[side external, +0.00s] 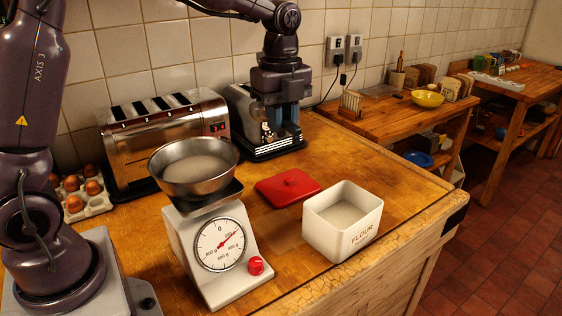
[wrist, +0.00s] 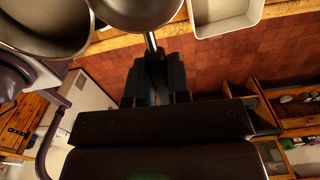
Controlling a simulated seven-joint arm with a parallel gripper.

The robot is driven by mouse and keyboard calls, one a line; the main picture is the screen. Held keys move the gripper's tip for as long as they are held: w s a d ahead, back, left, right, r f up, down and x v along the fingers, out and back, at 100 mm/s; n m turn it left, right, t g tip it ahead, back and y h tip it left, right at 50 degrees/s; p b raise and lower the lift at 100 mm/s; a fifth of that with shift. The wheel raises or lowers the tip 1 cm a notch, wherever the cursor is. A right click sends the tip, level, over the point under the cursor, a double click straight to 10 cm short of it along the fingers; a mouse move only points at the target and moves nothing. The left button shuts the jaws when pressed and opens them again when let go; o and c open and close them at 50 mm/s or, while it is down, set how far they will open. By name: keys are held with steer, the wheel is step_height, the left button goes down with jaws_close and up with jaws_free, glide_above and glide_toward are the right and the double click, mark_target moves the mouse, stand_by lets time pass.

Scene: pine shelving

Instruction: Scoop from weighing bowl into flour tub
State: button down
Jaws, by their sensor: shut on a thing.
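The steel weighing bowl (side external: 194,178) sits on the white dial scale (side external: 215,250) with pale flour in it. Its rim also shows at the upper left of the wrist view (wrist: 70,45). The open white flour tub (side external: 335,235) stands to the right with pale flour inside; its corner is at the top of the wrist view (wrist: 228,27). My gripper (side external: 284,142) is above the counter behind the bowl and tub, pointing down. In the wrist view it (wrist: 156,62) is shut on the handle of a round metal scoop (wrist: 140,18). The scoop's far part is cut off, so its load cannot be told.
A red lid (side external: 289,187) lies on the counter left of the tub. A steel toaster (side external: 160,140) and another chrome appliance (side external: 243,118) stand along the wall. Eggs in a tray (side external: 82,196) are at the left. The counter's front edge runs close to the tub.

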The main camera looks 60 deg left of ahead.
step_height(320, 180, up, 7)
steer(key=shift+s+r, duration=0.1)
steer(key=shift+s, duration=0.05)
steer(key=s+a+n, duration=0.1)
steer(key=s+a, duration=0.1)
steer(key=s, duration=1.2)
steer(key=shift+a+f+h, duration=0.45)
steer(key=shift+f+h, duration=0.55)
steer(key=shift+f, duration=1.2)
steer(key=shift+a+f+h, duration=0.45)
steer(key=shift+f+h, duration=0.55)
steer(key=shift+f, duration=1.15)
steer(key=shift+a+f+h, duration=0.45)
steer(key=shift+f+h, duration=0.55)
steer(key=shift+f, duration=1.2)
steer(key=shift+r, duration=0.1)
step_height(320, 180, up, 9)
